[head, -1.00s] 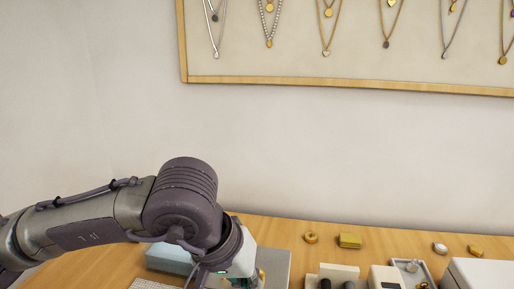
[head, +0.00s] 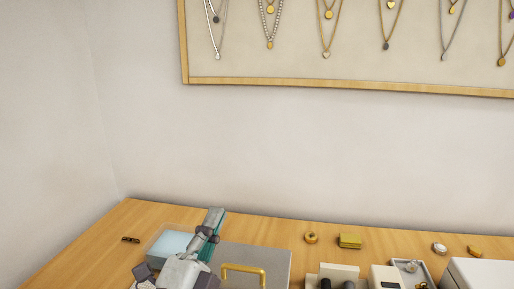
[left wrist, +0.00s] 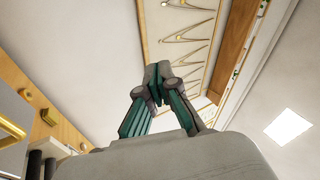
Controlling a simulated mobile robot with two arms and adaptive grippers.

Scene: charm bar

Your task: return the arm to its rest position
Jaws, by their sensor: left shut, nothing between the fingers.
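My left gripper (head: 214,214) is low in the head view, left of centre, with its grey and teal fingers together and empty. It appears in front of a pale blue box (head: 170,243) and beside a grey board (head: 275,258) in this view. In the left wrist view my left gripper (left wrist: 157,75) has its fingertips meeting, with the wall and the necklace board behind them. My right gripper is in neither view.
The wooden table (head: 90,250) holds a gold bar-like handle (head: 243,269), a small dark item (head: 130,239), a gold ring-shaped piece (head: 311,237), a yellow block (head: 349,240) and a white box (head: 485,272). A necklace board (head: 350,68) hangs on the wall. Table space at far left is clear.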

